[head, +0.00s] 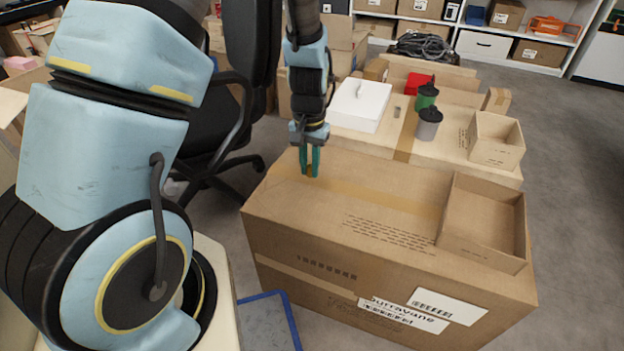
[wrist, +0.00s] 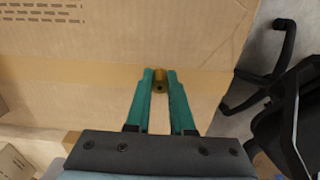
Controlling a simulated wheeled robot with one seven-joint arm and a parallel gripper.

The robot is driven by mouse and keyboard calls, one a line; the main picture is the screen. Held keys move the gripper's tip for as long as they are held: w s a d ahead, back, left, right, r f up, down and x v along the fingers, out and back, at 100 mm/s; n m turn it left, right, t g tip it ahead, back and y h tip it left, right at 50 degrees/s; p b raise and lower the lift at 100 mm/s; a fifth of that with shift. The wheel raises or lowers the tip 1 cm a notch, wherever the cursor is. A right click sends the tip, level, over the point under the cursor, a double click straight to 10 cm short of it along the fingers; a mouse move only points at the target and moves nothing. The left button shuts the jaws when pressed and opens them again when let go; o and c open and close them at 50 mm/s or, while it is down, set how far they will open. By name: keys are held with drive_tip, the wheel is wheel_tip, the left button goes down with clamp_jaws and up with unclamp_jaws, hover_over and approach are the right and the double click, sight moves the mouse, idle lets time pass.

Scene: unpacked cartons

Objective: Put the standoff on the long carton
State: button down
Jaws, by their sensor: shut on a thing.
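The standoff (wrist: 160,82) is a small brass-coloured piece with a dark hole in its end. My gripper (wrist: 160,85) has green fingers and is shut on it in the wrist view. In the head view my gripper (head: 309,172) points down at the far left part of the long carton (head: 330,212), with the standoff (head: 310,171) between its fingertips. The long carton is a closed brown box with a tape strip along its top. I cannot tell whether the standoff touches the carton top.
An open shallow box (head: 484,222) sits on the carton's right end. Behind it a table (head: 350,136) bears a white box (head: 360,104), a grey canister (head: 429,125), a green canister (head: 427,96) and a small open carton (head: 496,138). A black chair (head: 215,120) stands left.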

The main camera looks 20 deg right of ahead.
sight(310, 176)
drive_tip(key=shift+f+b, duration=0.35)
drive_tip(key=shift+f, duration=1.45)
drive_tip(key=c, duration=0.8)
unclamp_jaws()
drive_tip(key=shift+f, duration=0.1)
wheel_tip(310, 176, up, 12)
drive_tip(key=p, duration=0.3)
drive_tip(key=s+a+r+n, duration=0.1)
drive_tip(key=a+r+n, duration=0.1)
drive_tip(key=a, duration=0.6)
drive_tip(key=s+a+r+n+t, duration=0.1)
drive_tip(key=a+r, duration=0.3)
drive_tip(key=a, duration=0.4)
drive_tip(key=s+a+r+n, duration=0.1)
drive_tip(key=a+r+n, duration=0.2)
drive_tip(key=a, duration=0.5)
drive_tip(key=shift+a+r+n+t, duration=0.3)
drive_tip(key=shift+a+r+n, duration=0.05)
drive_tip(key=shift+r+n, duration=0.05)
